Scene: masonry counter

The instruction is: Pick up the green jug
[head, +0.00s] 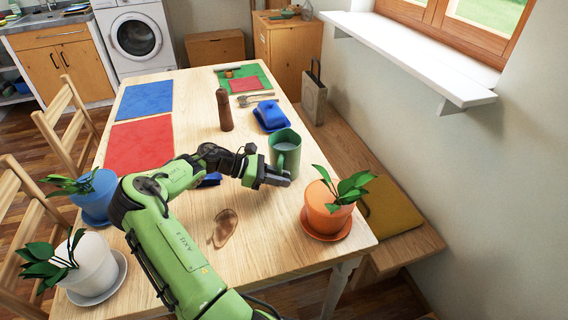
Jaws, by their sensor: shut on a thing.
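The green jug (285,152) stands upright on the wooden table, right of the table's middle. It has a pale content or inner surface showing at its open top. My gripper (277,178) is at the jug's near side, by its handle, and is shut on it. The fingertips are small in this view, and the exact contact on the handle is hard to make out. My green arm reaches in from the bottom of the head view and hides part of the table.
An orange pot with a plant (327,208) stands close to the jug's right. A blue butter dish (271,116) and a brown pepper mill (224,110) stand behind it. A brown translucent item (224,228) lies in front. Blue (97,194) and white (88,265) plant pots stand left.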

